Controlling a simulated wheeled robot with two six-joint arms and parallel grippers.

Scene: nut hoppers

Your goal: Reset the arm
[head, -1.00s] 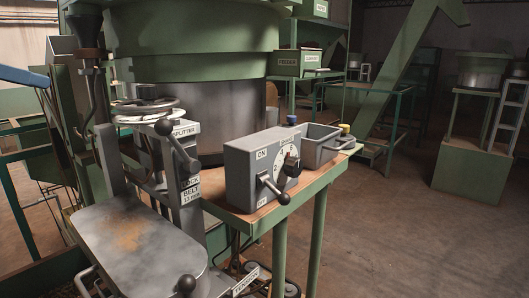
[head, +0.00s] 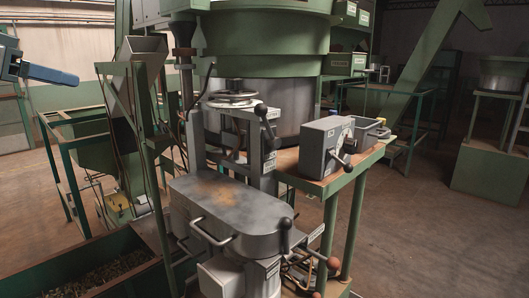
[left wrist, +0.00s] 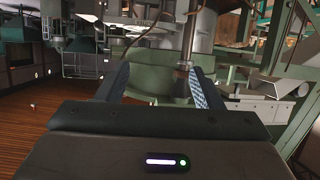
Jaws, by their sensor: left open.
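My left gripper (head: 68,78) is at the far left of the head view, raised, with a dark body and blue fingers pointing right. It is apart from the machinery. In the left wrist view the two blue-grey fingers of my left gripper (left wrist: 158,84) stand wide apart with nothing held between them. Green machinery shows beyond the fingers there, at some distance. My right gripper is in neither view.
A grey machine with a rounded top plate (head: 235,208) and black-knobbed levers stands in front. A switch box (head: 318,148) and a small grey bin (head: 366,135) sit on a green-legged bench. A green trough (head: 75,262) is at lower left.

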